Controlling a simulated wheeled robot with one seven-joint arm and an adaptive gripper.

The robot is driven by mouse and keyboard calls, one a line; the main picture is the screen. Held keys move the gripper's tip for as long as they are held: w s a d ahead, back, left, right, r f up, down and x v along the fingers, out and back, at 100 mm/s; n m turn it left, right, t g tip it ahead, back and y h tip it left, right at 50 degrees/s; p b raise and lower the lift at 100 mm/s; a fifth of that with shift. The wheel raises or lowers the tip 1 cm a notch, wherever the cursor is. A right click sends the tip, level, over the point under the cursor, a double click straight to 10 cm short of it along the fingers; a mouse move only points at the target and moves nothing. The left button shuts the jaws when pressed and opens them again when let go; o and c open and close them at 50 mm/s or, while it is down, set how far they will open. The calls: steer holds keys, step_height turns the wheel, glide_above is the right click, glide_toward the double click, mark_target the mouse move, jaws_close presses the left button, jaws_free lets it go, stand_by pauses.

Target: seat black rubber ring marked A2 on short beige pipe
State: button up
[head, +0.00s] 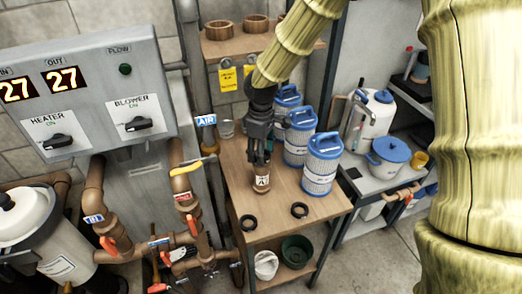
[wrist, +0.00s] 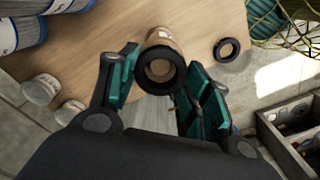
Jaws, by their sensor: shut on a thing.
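A short beige pipe (head: 262,184) with a white label stands on the wooden table, below my gripper (head: 262,158). In the wrist view the pipe (wrist: 159,36) is seen from above. A black rubber ring (wrist: 144,80) is between my gripper's fingers (wrist: 162,80), which are shut on it. The ring is at the pipe's top end, lined up with its opening; I cannot tell whether it is around the pipe or just above. No A2 mark is readable. Two other black rings lie flat on the table, left (head: 248,223) and right (head: 299,211).
Blue-capped filter cartridges (head: 320,172) stand close behind and right of my gripper. Pipes with orange valves (head: 186,199) run left of the table. The front of the tabletop is mostly clear around the loose rings.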

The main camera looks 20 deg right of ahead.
steer(key=shift+f, duration=0.45)
steer(key=shift+f+p, duration=0.25)
steer(key=shift+p, duration=0.4)
stand_by(2.0)
steer(key=o, duration=0.9)
steer(key=shift+c, duration=0.2)
steer(key=shift+o, duration=0.2)
steer(key=o, duration=0.4)
steer(key=shift+c, duration=0.2)
steer(key=shift+r, duration=0.15)
step_height(320, 180, up, 8)
steer(key=p, duration=0.6)
